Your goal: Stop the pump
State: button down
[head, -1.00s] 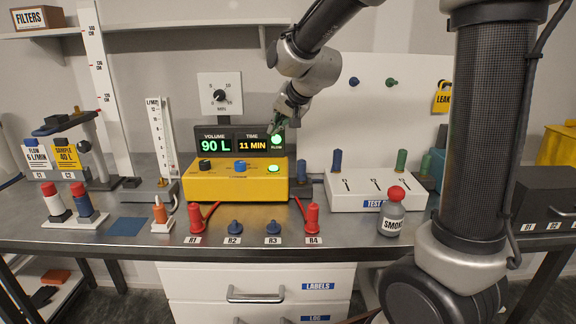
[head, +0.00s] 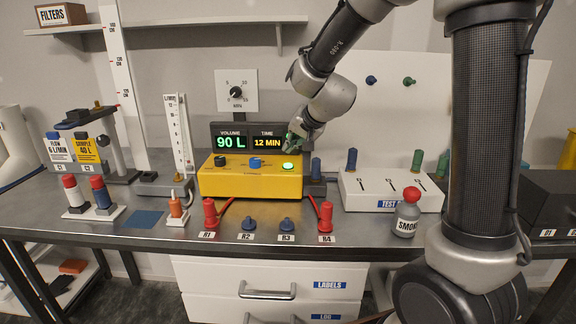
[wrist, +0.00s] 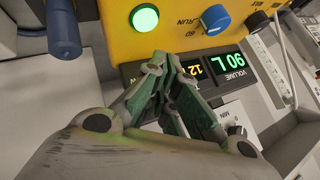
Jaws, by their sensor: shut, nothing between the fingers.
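The yellow pump box (head: 225,187) stands at the back middle of the bench. Its top carries a black knob (head: 220,161), a blue knob (head: 254,163) and a lit green button (head: 288,166). The display (head: 231,142) behind reads 90 L and 12 MIN. My gripper (head: 297,138) is shut and empty, above and behind the green button, in front of the display's right end. In the wrist view the shut fingertips (wrist: 157,65) lie near the lit green button (wrist: 145,18) and the blue knob (wrist: 212,19). I cannot tell whether they touch anything.
A white test block (head: 360,200) and a grey smoke bottle (head: 405,222) stand to the right. Red and blue plugs, such as the red one (head: 210,212), line the front. A tall flow gauge (head: 178,135) stands left of the pump. A bare strip of bench lies at the front.

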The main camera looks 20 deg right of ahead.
jog(key=shift+f, duration=1.15)
dwell(0.6)
jog(key=shift+f, duration=0.45)
jog(key=shift+f, duration=0.4)
dwell(0.6)
jog(key=shift+r, duration=0.85)
jog(key=shift+r, duration=2.5)
